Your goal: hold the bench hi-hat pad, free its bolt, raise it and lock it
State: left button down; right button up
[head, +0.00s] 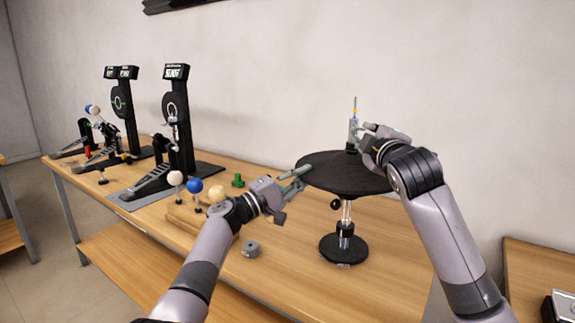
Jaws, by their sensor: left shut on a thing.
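The bench hi-hat pad (345,178) is a round black disc on a silver post above a round black base (343,249). A thin rod (355,106) rises from its middle. My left gripper (300,174) is shut on the pad's left rim. My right gripper (358,134) is above the pad's centre, beside the rod; whether its fingers are closed on the bolt there is too small to tell. A small dark knob (336,204) sticks out from the post below the pad.
Black pedal stands (178,120) stand at the back left of the wooden bench. White, blue and tan balls (195,186) sit near a wooden block by my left arm. The bench right of the base is clear.

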aim_at(359, 130)
jog(key=n, duration=0.3)
jog(key=shift+w+d, duration=0.1)
jog(key=shift+w+a, duration=0.15)
jog(key=shift+w, duration=0.85)
jog(key=shift+w+a, duration=0.1)
jog(key=shift+w, duration=0.85)
grip_shut()
